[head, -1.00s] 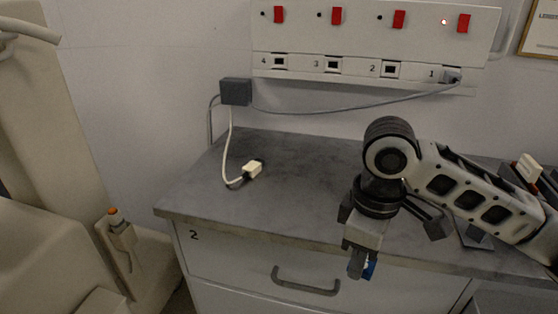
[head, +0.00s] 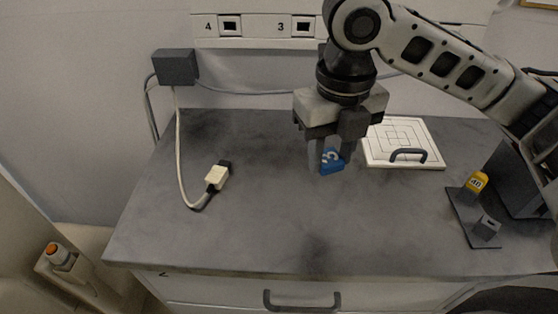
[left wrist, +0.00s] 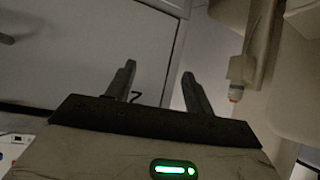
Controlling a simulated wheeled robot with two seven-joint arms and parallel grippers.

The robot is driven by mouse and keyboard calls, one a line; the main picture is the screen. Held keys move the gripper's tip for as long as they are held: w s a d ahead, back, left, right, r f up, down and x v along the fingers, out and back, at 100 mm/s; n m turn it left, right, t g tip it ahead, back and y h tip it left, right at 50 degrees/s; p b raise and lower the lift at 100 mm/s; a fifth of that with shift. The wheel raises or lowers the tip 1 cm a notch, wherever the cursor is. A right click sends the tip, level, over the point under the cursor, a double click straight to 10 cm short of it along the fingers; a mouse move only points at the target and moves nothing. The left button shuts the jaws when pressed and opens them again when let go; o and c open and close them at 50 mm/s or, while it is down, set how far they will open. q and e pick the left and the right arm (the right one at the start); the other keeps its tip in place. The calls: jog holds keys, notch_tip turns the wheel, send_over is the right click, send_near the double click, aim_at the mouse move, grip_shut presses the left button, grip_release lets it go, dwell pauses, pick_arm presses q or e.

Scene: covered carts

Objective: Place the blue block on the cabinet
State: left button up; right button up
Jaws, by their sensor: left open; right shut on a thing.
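The blue block (head: 331,161) with a white mark is between the fingers of my right gripper (head: 331,160) in the head view. The right gripper points down and is shut on the block, over the grey cabinet top (head: 260,215). I cannot tell whether the block touches the top. The fingers hide part of it. My left gripper (left wrist: 160,88) is open and empty in the left wrist view, in front of the pale cabinet front (left wrist: 80,50). The left gripper is outside the head view.
A white lidded panel (head: 425,153) with a dark handle lies right of the block. A yellow block (head: 476,182) and a grey block (head: 487,227) stand on a dark plate at right. A cable with a white plug (head: 216,178) lies at left. The top's middle front is clear.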

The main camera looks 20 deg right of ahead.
jog(key=w+f, duration=0.3)
jog(key=w, duration=0.3)
send_over(299, 167)
jog(key=f, duration=0.5)
jog(key=shift+s+a+f, duration=0.1)
jog(key=shift+s+f, duration=0.2)
jog(key=shift+s, duration=0.1)
jog(key=shift+w+f, duration=0.35)
jog(key=shift+f, duration=1.55)
jog(key=o, duration=0.6)
jog(key=shift+f, duration=0.15)
jog(key=o, duration=0.4)
